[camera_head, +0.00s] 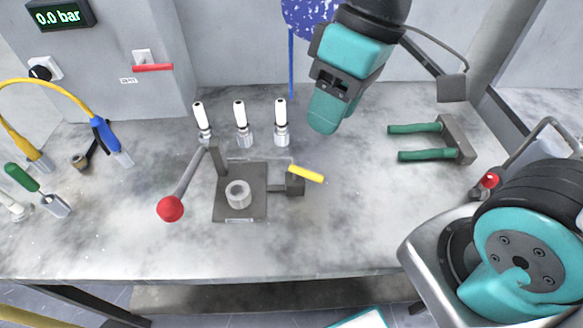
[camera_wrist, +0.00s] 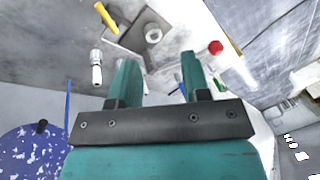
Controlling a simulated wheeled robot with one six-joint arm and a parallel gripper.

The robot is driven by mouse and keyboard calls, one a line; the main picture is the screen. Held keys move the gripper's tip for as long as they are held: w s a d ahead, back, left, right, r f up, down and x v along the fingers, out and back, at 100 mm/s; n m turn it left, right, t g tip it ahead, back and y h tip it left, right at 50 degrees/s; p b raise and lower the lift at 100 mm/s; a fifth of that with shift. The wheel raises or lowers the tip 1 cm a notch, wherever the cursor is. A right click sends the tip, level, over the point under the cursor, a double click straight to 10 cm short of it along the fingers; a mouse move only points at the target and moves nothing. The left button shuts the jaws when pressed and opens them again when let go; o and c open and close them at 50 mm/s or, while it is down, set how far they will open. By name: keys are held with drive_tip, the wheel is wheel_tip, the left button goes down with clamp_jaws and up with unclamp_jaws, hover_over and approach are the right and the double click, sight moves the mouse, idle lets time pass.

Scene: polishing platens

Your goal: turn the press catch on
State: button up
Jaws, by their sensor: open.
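The press (camera_head: 226,208) is a grey plate with a metal ring on it, standing on the grey bench. Its catch is a small dark block with a yellow handle (camera_head: 306,173) at the plate's right side, the handle slanting down to the right. The yellow handle also shows at the upper left of the wrist view (camera_wrist: 105,16). My gripper (camera_head: 322,126) is above the bench, up and right of the catch and apart from it. In the wrist view my gripper (camera_wrist: 157,62) has its two teal fingers spread with nothing between them.
A lever with a red ball (camera_head: 171,208) is left of the press. Several white-handled tools (camera_head: 240,112) stand behind it. A green-pronged bracket (camera_head: 458,140) lies at right. A display (camera_head: 60,15) reads 0.0 bar. The bench in front of and right of the catch is clear.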

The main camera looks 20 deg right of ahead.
drive_tip(key=n+g+h+b, duration=0.1)
drive_tip(key=h+b, duration=0.1)
drive_tip(key=b, duration=0.1)
hover_over(313, 173)
drive_tip(key=w+d, duration=0.2)
drive_tip(key=d, duration=0.1)
wheel_tip(313, 173, down, 6)
drive_tip(key=a+f, duration=0.1)
drive_tip(key=f, duration=0.4)
drive_tip(key=s+a+f, duration=0.1)
drive_tip(key=f, duration=0.5)
drive_tip(key=s+f, duration=0.1)
drive_tip(key=f, duration=0.5)
drive_tip(key=shift+a+f, duration=0.1)
drive_tip(key=shift+a, duration=0.3)
clamp_jaws()
